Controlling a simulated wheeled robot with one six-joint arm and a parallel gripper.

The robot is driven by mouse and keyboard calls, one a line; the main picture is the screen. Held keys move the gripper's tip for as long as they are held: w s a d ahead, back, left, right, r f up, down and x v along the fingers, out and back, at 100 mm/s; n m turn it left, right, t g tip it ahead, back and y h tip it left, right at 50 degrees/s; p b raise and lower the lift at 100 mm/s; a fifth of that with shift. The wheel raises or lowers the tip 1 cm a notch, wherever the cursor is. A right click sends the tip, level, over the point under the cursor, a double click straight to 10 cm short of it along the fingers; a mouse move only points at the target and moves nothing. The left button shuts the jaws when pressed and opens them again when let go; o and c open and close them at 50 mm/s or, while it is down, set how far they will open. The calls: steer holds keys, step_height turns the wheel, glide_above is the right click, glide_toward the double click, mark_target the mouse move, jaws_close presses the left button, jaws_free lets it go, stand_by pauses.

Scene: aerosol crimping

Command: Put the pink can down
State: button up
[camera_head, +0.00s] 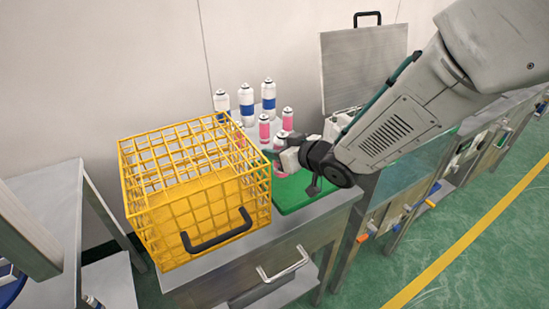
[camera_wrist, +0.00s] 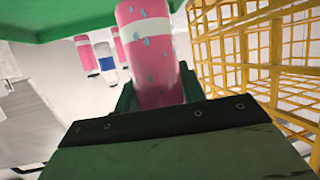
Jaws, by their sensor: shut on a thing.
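The pink can (camera_wrist: 143,45) is pink with a white band and small blue drops. It is held between the fingers of my gripper (camera_wrist: 152,98) in the wrist view, which looks upside down. In the head view my gripper (camera_head: 287,158) is over the far part of the green mat (camera_head: 299,195), just right of the yellow crate. Pink of the held can (camera_head: 280,171) shows below the fingers, which hide its middle. The can looks upright and its end lies against the mat in the picture; I cannot tell whether it touches.
A yellow wire crate (camera_head: 195,215) with a black handle stands close on the left. Several white, blue and pink cans (camera_head: 246,105) stand behind my gripper. A metal lidded case (camera_head: 362,65) is at the back right. The mat's front part is bare.

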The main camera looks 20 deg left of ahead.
steer(key=shift+f, duration=1.8)
steer(key=shift+f, duration=0.15)
steer(key=o, duration=1.1)
steer(key=shift+c, duration=0.2)
steer(key=shift+s+d+r, duration=0.1)
steer(key=shift+d+r, duration=0.1)
steer(key=shift+r, duration=0.05)
steer(key=v, duration=1.1)
steer(key=shift+d, duration=0.15)
steer(key=shift+s+r, duration=0.1)
